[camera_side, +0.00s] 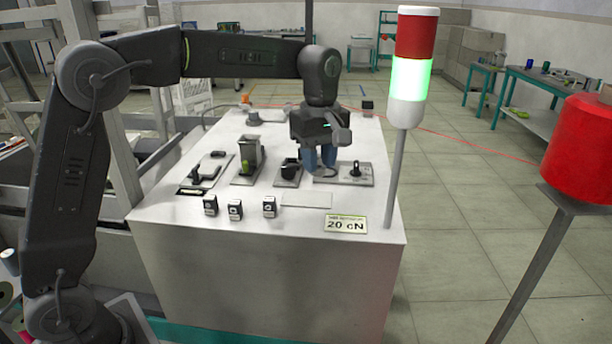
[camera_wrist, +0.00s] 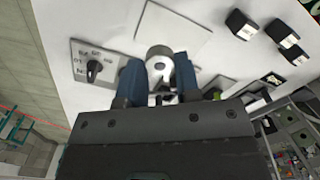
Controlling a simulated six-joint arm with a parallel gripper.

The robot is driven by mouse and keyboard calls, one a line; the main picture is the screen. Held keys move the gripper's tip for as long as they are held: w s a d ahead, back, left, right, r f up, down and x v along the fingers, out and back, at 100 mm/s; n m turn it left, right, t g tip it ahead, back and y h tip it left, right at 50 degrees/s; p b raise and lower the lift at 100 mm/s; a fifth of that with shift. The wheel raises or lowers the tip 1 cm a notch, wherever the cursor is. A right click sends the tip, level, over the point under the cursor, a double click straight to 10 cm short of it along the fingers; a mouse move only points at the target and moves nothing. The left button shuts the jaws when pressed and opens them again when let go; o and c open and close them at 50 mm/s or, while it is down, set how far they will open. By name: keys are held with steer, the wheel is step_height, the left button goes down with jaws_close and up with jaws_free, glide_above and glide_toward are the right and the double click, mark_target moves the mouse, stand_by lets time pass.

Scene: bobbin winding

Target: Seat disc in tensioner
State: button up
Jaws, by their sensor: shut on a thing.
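My gripper (camera_side: 321,164) points down over the middle-right of the white bench, its two blue fingers shut on a pale grey disc. The disc (camera_side: 324,173) shows just below the fingertips. In the wrist view the disc (camera_wrist: 160,52) is a rounded grey piece with a hole, between the fingertips of my gripper (camera_wrist: 161,73). The tensioner cannot be clearly identified; a dark cup-like fixture (camera_side: 290,167) stands on a plate just left of my fingers. I cannot tell whether the disc touches anything beneath, as the fingers hide that spot.
A plate with a black dial knob (camera_side: 356,169) is close right of my fingers. Several small black-and-white blocks (camera_side: 235,209) and a "20 cN" sign (camera_side: 346,224) line the front. A signal tower (camera_side: 411,80) glows green; red thread runs from a red spool (camera_side: 580,150).

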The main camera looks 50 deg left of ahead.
steer(key=w+a, duration=0.1)
steer(key=w, duration=0.1)
steer(key=w+a, duration=0.2)
steer(key=w, duration=0.1)
steer(key=w+a, duration=0.2)
steer(key=w, duration=0.1)
steer(key=shift+w+a+r, duration=0.15)
steer(key=shift+r, duration=0.1)
steer(key=shift+w+a, duration=0.35)
steer(key=shift+a, duration=0.05)
steer(key=shift+f, duration=2.35)
steer(key=shift+f, duration=0.75)
steer(key=o, duration=0.8)
steer(key=shift+r, duration=0.1)
step_height(320, 180, up, 7)
steer(key=shift+f, duration=0.1)
